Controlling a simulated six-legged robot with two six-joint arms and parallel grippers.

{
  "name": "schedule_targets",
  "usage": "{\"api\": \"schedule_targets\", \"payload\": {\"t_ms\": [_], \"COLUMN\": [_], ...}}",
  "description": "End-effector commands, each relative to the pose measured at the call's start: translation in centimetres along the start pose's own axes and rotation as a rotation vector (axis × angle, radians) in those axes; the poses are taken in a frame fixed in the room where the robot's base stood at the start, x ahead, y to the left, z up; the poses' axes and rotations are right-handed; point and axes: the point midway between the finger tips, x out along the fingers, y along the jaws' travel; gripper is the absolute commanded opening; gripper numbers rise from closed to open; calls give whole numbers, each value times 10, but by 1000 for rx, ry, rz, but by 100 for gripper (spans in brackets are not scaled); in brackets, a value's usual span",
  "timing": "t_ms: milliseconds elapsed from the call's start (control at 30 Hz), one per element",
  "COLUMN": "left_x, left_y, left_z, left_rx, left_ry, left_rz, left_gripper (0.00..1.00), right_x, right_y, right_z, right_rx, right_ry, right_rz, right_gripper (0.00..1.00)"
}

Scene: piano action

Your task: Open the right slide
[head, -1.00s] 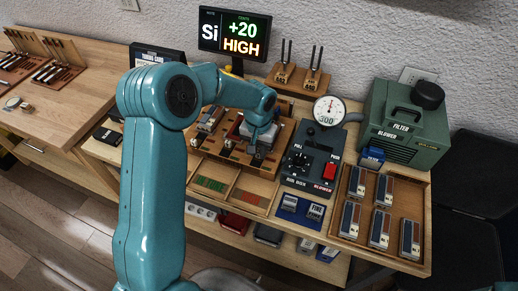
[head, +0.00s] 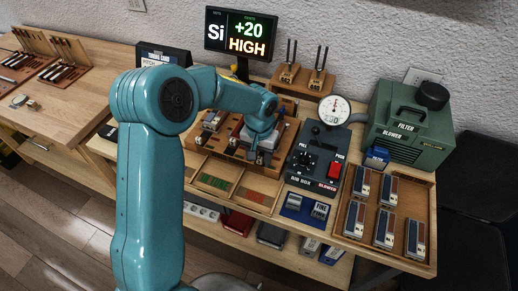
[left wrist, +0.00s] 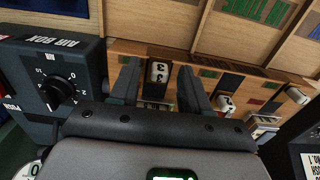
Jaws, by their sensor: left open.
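In the left wrist view, a small white block marked 3 (left wrist: 159,72) stands at the edge of the wooden action board (left wrist: 230,66). It is the slide knob nearest the air box, at the right end of the row in the head view. My left gripper (left wrist: 157,80) is open, with one finger on each side of this block; whether they touch it I cannot tell. In the head view, my left gripper (head: 258,148) is over the right part of the board and largely hides that knob. My right gripper is not in view.
The air box (head: 312,165) with a dial and red switch stands close right of the gripper. More slide knobs (left wrist: 224,104) sit along the board. A tray of reed blocks (head: 400,205) lies farther right. The display (head: 238,33) reads Si, +20, HIGH.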

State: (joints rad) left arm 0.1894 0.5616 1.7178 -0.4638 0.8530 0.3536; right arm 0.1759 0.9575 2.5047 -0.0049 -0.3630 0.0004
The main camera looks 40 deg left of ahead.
Motion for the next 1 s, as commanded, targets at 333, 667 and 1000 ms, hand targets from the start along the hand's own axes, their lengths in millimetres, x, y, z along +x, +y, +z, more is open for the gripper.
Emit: {"api": "schedule_targets", "payload": {"t_ms": [333, 667, 1000], "left_x": [-71, -146, -162], "left_y": [0, 0, 0], "left_z": [0, 2, 3], "left_rx": [0, 0, 0], "left_ry": [10, 4, 0], "left_rz": [1, 1, 1], "left_gripper": [47, 47, 47], "right_x": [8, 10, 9], "right_y": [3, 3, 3], "right_z": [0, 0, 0], "right_rx": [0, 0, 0], "right_ry": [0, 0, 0], "right_rz": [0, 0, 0], "right_gripper": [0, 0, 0]}}
